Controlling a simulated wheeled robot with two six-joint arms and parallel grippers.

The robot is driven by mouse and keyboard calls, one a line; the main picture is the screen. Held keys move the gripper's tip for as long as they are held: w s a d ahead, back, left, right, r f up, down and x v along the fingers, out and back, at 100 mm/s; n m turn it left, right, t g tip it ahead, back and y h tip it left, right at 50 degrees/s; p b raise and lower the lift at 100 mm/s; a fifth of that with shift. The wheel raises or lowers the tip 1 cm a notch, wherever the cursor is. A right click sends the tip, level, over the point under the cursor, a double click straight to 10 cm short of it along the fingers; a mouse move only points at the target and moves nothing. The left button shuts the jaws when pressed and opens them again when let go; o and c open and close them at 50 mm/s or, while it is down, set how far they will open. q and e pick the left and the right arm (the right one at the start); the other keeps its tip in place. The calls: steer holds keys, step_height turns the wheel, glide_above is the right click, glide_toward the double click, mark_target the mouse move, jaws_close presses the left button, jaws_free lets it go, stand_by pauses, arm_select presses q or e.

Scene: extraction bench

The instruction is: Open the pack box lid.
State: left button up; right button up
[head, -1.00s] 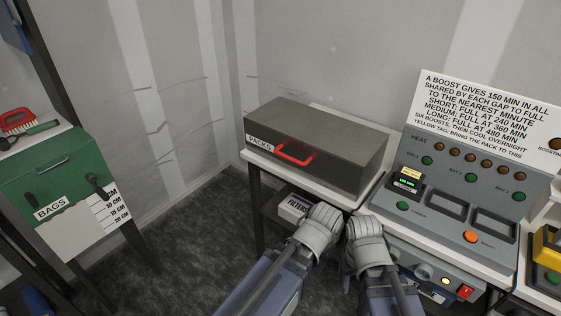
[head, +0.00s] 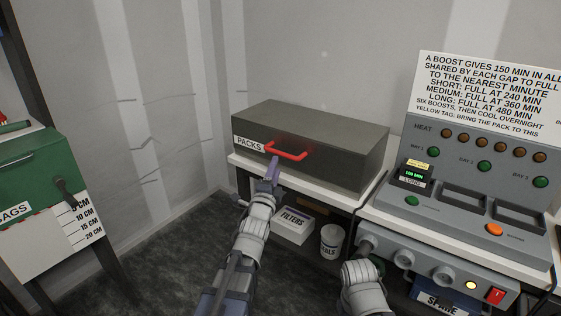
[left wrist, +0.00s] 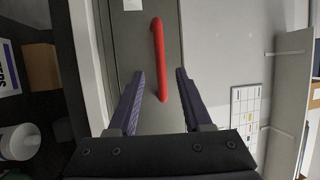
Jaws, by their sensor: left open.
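The pack box (head: 340,150) is a grey-brown box labelled PACKS on the white bench, and its lid is down. A red handle (head: 287,152) is on its front face. My left gripper (head: 272,165) is just in front of the handle, its purple fingers pointing at it. In the left wrist view the red handle (left wrist: 158,55) lies between the two open fingers (left wrist: 160,75), and I see no grip on it. Of my right arm only the wrist shows, low in front of the bench; its fingers are hidden.
A control panel (head: 455,210) with lights and bays stands right of the box. A FILTERS box (head: 293,231) and a white tub (head: 331,240) are on the shelf below. A green BAGS box (head: 30,170) is at the left. The wall is behind the pack box.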

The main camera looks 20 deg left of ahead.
mark_target(280, 154)
arm_select(q)
steer(key=shift+w+a+r+p, duration=0.1)
steer(key=shift+w+r+p, duration=0.15)
steer(key=shift+w, duration=1.05)
steer(key=shift+w+a+r+p, duration=0.1)
steer(key=shift+w+r+p, duration=0.15)
steer(key=shift+w, duration=1.05)
steer(key=shift+w+r+p, duration=0.25)
steer(key=shift+w, duration=1.05)
steer(key=shift+s, duration=0.1)
steer(key=shift+c, duration=0.3)
jaws_close()
